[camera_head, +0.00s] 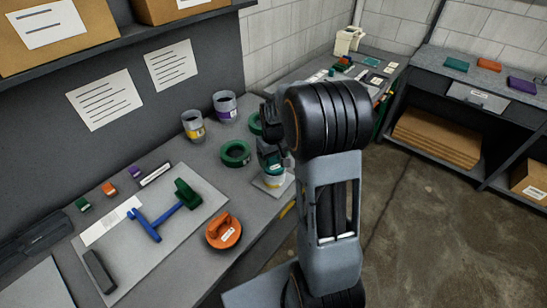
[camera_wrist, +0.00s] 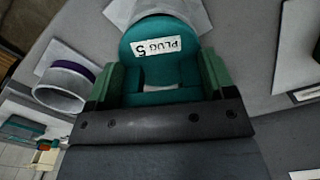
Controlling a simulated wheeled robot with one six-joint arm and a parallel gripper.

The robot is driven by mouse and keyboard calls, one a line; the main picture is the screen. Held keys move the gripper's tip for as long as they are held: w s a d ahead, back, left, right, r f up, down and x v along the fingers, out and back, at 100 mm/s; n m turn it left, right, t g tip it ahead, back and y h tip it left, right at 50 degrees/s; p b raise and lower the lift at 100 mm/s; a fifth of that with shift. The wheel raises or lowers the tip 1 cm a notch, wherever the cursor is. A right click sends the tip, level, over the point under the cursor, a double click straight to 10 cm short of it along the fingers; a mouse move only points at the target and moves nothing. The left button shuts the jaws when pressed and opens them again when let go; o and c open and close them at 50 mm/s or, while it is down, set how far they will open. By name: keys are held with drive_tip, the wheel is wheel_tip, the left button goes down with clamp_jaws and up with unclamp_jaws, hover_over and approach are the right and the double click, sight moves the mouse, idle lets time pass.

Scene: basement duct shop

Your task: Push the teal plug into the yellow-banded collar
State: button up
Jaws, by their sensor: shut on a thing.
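The teal plug (camera_wrist: 160,75) with a "PLUG 5" label is between the green-padded fingers of my gripper (camera_wrist: 160,88) in the wrist view. My gripper is shut on it. In the head view the plug (camera_head: 271,168) shows below my dark wrist, over a pale square plate (camera_head: 273,187) near the bench's front edge; I cannot tell whether it touches the plate. The yellow-banded collar (camera_head: 193,125) stands upright on the bench near the back wall, left of and apart from my gripper. My wrist partly hides the plug and fingers.
A purple-banded collar (camera_head: 225,106) stands right of the yellow-banded one. An orange handled disc (camera_head: 223,231) and a mat (camera_head: 123,252) with blue and green parts lie left.

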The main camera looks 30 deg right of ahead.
sight(274, 163)
drive_tip(key=shift+f+b, duration=0.4)
drive_tip(key=shift+f, duration=0.25)
drive_tip(key=o, duration=1)
wheel_tip(274, 163, up, 14)
drive_tip(key=shift+b, duration=0.3)
